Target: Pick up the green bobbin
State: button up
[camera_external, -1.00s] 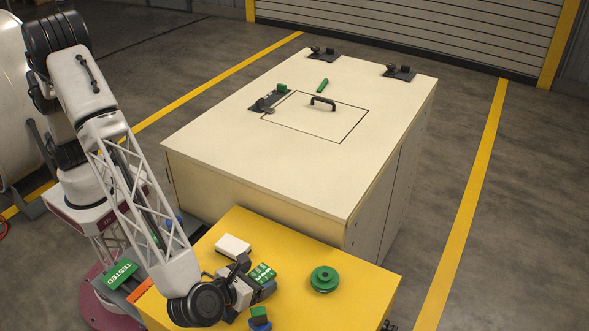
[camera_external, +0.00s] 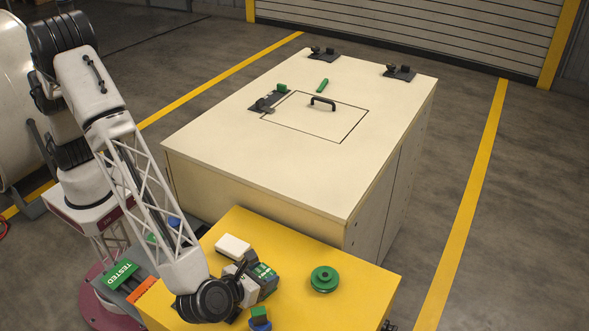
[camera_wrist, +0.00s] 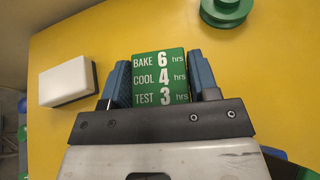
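The green bobbin (camera_external: 324,279) stands on the yellow tabletop, right of my gripper and apart from it. It also shows at the top right of the wrist view (camera_wrist: 226,10), partly cut off by the frame edge. My gripper (camera_wrist: 159,72) points down at the table left of the bobbin. Its two blue fingers are spread apart. A green card (camera_wrist: 160,78) with BAKE, COOL and TEST times shows between them; its lower edge is hidden by the gripper. I cannot tell whether the fingers touch the card.
A white block (camera_external: 233,246) lies left of the fingers on the yellow table (camera_external: 345,310). A blue and green object (camera_external: 260,319) is at the front edge. A large cream cabinet (camera_external: 230,130) stands behind. Space around the bobbin is clear.

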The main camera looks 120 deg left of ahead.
aim_at(260, 272)
jog(key=c, duration=0.6)
jog(key=shift+r, duration=0.15)
jog(key=shift+r, duration=0.85)
jog(key=shift+s+r, duration=0.25)
jog(key=shift+r, duration=0.6)
jog(key=s, duration=0.5)
jog(key=s+a+r, duration=0.1)
jog(key=s, duration=0.9)
jog(key=shift+s+a+r, duration=0.15)
jog(key=shift+s, duration=0.1)
